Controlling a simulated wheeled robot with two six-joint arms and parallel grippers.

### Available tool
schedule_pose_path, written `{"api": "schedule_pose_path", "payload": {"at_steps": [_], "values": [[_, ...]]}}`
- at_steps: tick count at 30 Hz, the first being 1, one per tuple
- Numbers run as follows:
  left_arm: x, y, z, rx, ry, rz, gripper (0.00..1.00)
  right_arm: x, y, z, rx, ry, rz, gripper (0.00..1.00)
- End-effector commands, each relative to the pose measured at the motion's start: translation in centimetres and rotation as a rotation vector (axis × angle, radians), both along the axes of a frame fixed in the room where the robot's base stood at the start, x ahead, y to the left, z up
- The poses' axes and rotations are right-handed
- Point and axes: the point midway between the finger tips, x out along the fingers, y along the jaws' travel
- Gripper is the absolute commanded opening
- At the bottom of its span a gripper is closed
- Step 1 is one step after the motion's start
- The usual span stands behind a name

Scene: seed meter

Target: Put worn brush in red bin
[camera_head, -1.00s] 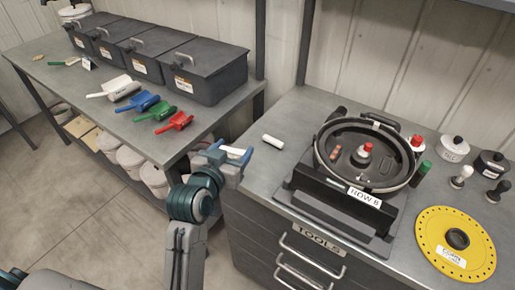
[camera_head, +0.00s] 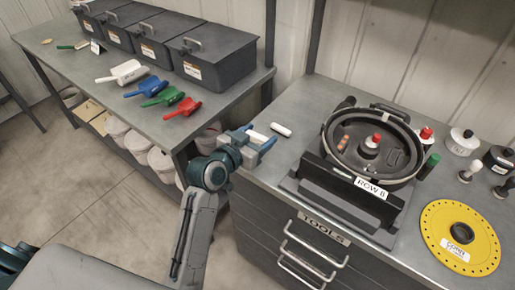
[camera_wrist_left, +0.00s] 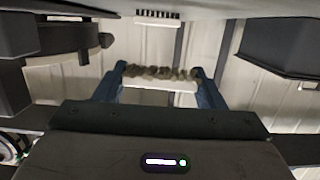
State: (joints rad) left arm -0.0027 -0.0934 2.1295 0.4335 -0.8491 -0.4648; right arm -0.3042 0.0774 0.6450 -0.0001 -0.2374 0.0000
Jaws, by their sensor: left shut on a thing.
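My left gripper (camera_head: 257,143) is shut on the worn brush, at the left edge of the tool bench. The worn brush (camera_head: 255,135) shows as a small white bar between the blue fingers. In the left wrist view the brush (camera_wrist_left: 160,84) lies across the fingers, with uneven grey-brown bristles on a white back. A second white brush (camera_head: 281,129) lies on the bench just right of the gripper. No red bin is in view. My right gripper is not in view.
The tool bench (camera_head: 300,100) holds a black seed meter (camera_head: 372,150), a yellow disc (camera_head: 432,220) and several small bottles and knobs. The left table (camera_head: 150,125) carries several lidded black bins (camera_head: 215,70) and coloured scoops (camera_head: 183,108). Open floor (camera_head: 110,200) lies in front.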

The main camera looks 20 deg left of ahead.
Motion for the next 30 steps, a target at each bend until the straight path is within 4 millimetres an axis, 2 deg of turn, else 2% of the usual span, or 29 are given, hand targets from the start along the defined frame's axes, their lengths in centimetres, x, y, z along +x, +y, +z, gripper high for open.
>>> {"api": "schedule_pose_path", "payload": {"at_steps": [6,11,24,25,28,30], "values": [[-0.1,0.0,-3.0,0.001,0.004,0.001,0.42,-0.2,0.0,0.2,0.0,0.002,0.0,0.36],[0.0,0.0,-4.7,0.0,0.001,0.001,0.42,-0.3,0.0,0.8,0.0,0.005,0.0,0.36],[0.0,0.0,-5.5,0.0,-0.001,0.001,0.42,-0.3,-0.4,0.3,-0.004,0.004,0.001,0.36],[0.0,0.0,-5.4,0.0,-0.001,0.001,0.67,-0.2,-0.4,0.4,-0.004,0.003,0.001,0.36],[0.0,0.0,-5.3,0.0,-0.001,0.001,0.85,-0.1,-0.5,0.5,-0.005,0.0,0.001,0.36],[0.0,0.0,-5.3,0.0,-0.001,0.001,0.85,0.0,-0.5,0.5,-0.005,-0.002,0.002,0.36]]}}
